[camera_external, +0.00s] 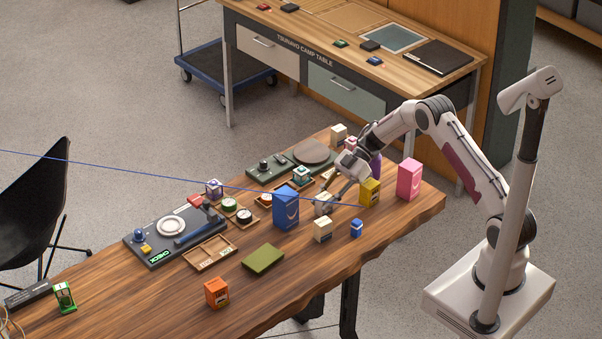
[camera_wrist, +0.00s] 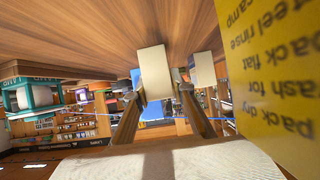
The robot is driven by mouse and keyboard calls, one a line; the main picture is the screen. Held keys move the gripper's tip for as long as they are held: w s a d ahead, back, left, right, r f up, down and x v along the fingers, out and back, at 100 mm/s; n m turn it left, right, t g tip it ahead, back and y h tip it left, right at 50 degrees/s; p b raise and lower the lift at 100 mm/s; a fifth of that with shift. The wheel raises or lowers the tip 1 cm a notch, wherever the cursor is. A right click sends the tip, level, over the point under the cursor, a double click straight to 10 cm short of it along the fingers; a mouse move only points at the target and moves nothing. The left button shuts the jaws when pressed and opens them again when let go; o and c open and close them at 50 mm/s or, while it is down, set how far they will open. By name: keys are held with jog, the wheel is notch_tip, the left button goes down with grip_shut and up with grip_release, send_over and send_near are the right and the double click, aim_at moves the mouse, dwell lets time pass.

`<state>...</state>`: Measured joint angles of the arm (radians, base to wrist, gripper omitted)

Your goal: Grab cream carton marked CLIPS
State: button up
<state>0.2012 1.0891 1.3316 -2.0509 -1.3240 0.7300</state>
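A cream carton (camera_external: 323,204) stands on the wooden table at my gripper (camera_external: 334,193). In the wrist view this cream carton (camera_wrist: 154,72) shows between my two spread fingers (camera_wrist: 159,93), with a small gap on each side. I cannot tell how far between the fingers it reaches. A second cream carton (camera_external: 322,230) stands nearer the front edge, and a cream carton also shows behind in the wrist view (camera_wrist: 204,70). A third cream carton (camera_external: 338,134) stands at the table's far end. No CLIPS marking is legible on any of them.
A yellow box (camera_external: 370,192) stands right beside my gripper and fills the right of the wrist view (camera_wrist: 280,75). A tall blue box (camera_external: 286,208) is to the left, a small blue box (camera_external: 356,228) in front, a pink box (camera_external: 409,178) to the right. A teal lantern (camera_external: 302,176) stands behind.

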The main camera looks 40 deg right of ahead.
aim_at(324, 196)
jog(key=shift+r, duration=0.15)
jog(key=shift+r, duration=4.85)
